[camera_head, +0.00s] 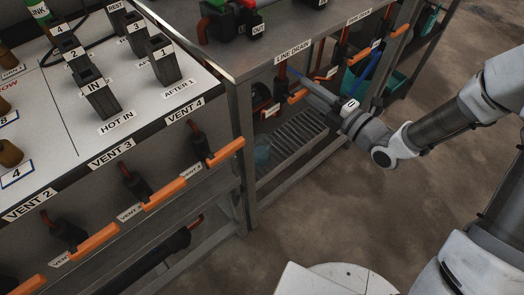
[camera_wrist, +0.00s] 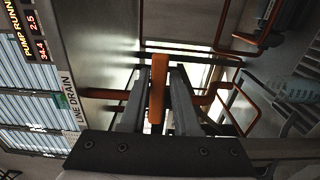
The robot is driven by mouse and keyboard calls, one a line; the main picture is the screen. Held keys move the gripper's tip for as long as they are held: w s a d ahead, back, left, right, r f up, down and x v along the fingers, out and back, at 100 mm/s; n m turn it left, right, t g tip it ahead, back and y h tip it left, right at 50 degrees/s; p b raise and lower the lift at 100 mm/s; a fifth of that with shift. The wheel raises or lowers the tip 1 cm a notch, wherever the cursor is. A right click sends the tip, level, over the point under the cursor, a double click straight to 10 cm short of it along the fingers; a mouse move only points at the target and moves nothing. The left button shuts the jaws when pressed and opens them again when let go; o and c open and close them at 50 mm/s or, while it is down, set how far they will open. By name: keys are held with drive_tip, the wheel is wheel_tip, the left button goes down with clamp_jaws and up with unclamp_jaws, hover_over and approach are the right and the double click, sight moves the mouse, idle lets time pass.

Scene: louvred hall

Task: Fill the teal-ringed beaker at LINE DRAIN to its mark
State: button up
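The LINE DRAIN label (camera_head: 292,57) is on the front edge of the metal bench; it also shows in the wrist view (camera_wrist: 76,102). Below it is a drain valve with an orange lever (camera_wrist: 158,88). My gripper (camera_head: 299,82) reaches in under the label. In the wrist view, my gripper (camera_wrist: 158,78) is open, one finger on each side of the orange lever, with gaps showing. A faint bluish clear beaker (camera_head: 262,152) stands low under the bench by the slatted grate; it also shows in the wrist view (camera_wrist: 297,89). Its teal ring, mark and liquid level cannot be made out.
A slatted grate (camera_head: 298,132) lies under the bench. Other orange valve levers (camera_head: 225,151) stick out along the VENT row at left. A lit display (camera_wrist: 36,32) reads PUMP RUNNING, 2.5 and 34.4. A teal bin (camera_head: 393,82) stands farther right. The floor in front is clear.

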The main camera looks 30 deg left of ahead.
drive_tip(key=o, duration=0.4)
drive_tip(key=shift+w+r, duration=0.1)
drive_tip(key=shift+c, duration=0.2)
drive_tip(key=v, duration=0.7)
drive_tip(key=p+v, duration=0.3)
drive_tip(key=v, duration=1.4)
drive_tip(key=shift+d, duration=0.25)
